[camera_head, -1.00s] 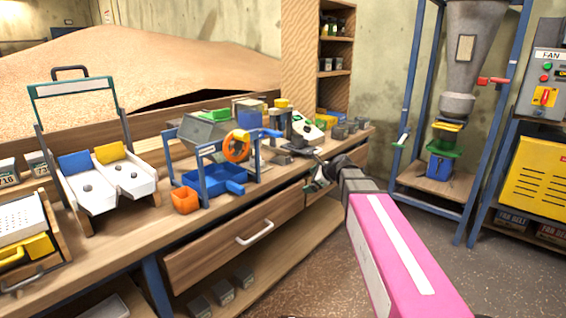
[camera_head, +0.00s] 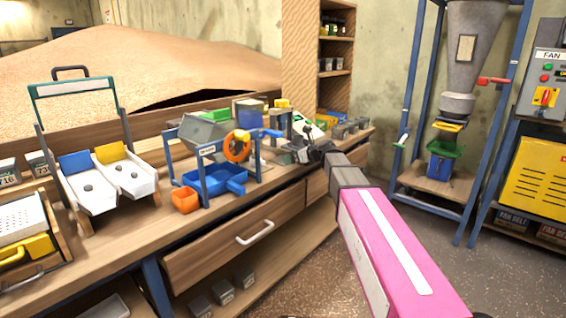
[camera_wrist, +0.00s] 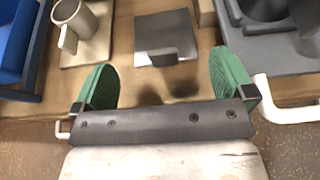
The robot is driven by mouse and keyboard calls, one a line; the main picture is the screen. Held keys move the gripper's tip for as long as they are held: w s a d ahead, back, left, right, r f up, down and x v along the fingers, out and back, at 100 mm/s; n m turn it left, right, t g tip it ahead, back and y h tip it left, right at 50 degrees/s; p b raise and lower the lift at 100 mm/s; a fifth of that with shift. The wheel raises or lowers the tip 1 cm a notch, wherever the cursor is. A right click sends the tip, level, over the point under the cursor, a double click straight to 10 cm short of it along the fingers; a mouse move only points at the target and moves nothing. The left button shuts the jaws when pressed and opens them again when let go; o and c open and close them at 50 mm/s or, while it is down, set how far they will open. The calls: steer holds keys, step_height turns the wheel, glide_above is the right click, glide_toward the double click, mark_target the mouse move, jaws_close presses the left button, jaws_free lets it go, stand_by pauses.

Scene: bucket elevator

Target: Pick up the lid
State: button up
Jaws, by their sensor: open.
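The lid looks to be the flat grey square plate (camera_wrist: 165,32) with a raised block handle (camera_wrist: 156,57), lying on the wooden bench in the wrist view. My gripper (camera_wrist: 166,80) is open and empty. Its two green finger pads stand wide apart, to the left and right of the handle's line, with the plate just beyond them. They do not touch the lid. In the head view my gripper (camera_head: 305,150) is over the right part of the bench and largely hides the lid there.
A beige mug-like cup (camera_wrist: 78,25) on a plate stands left of the lid, and a dark grey round fixture (camera_wrist: 268,12) stands right. A blue frame with a blue tray (camera_head: 218,178) and an orange bin (camera_head: 185,199) is further left on the bench.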

steer(key=x, duration=0.5)
steer(key=shift+d+f, duration=0.15)
steer(key=shift+d, duration=0.05)
steer(key=c, duration=0.7)
steer(key=shift+o, duration=0.2)
steer(key=shift+s, duration=0.1)
